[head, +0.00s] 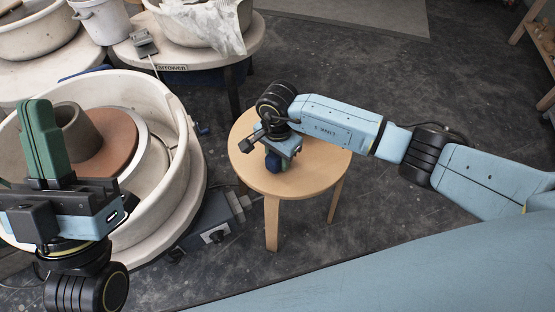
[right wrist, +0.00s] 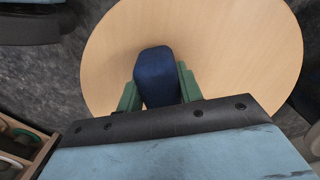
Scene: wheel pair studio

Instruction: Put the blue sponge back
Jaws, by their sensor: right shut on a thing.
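The blue sponge (head: 273,163) is a small dark blue block under my right gripper (head: 277,158), over the round wooden stool (head: 315,172). In the right wrist view the sponge (right wrist: 157,78) stands between the green fingers of my right gripper (right wrist: 158,92), which is shut on it. I cannot tell whether the sponge touches the stool top. My left gripper (head: 40,140) points up at the left, in front of the potter's wheel basin. Its green fingers look close together, but their gap is not clear. I see no sponge at it.
The cream wheel basin (head: 180,150) holds a brown wheel head (head: 112,150) and a grey-brown pot (head: 72,125). A grey pedal box (head: 213,232) lies on the dark floor by the stool. More wheels with tubs stand behind. The visible stool top is otherwise bare.

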